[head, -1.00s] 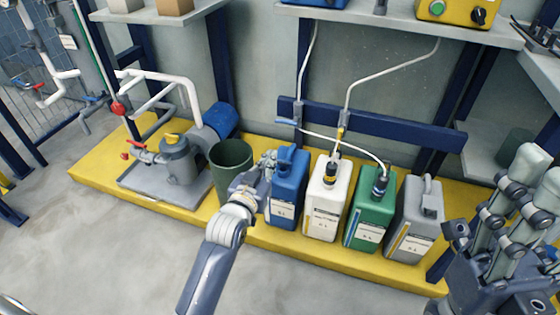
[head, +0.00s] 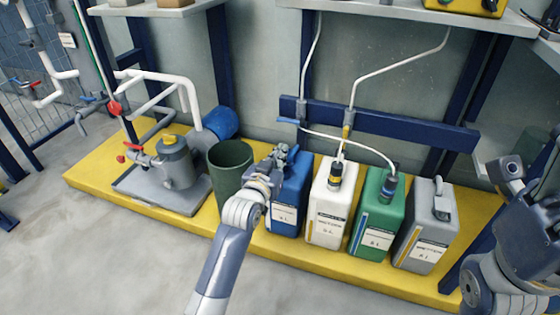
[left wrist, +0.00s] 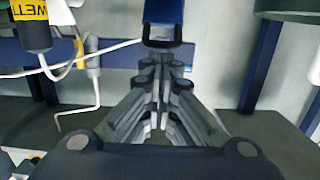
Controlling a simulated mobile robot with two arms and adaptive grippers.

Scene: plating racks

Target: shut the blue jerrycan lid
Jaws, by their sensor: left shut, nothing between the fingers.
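The blue jerrycan (head: 287,213) stands upright at the left end of a row on the yellow platform. My left gripper (head: 287,153) is at its top left, overlapping its upper part in the head view. The jerrycan's mouth and lid are hidden there, so I cannot tell how the lid sits. In the left wrist view my left fingers (left wrist: 161,98) are together and empty. A blue part (left wrist: 162,20) with a dark hollow end lies just beyond their tips; I cannot tell if they touch. Part of my right arm is at the right edge, its fingertips not clear.
A white jerrycan (head: 326,219), a green one (head: 376,222) and a grey one (head: 425,235) stand to the right. Thin hoses lead to the white and green ones. A dark green bin (head: 226,185) stands close left. A pump (head: 172,165) is farther left.

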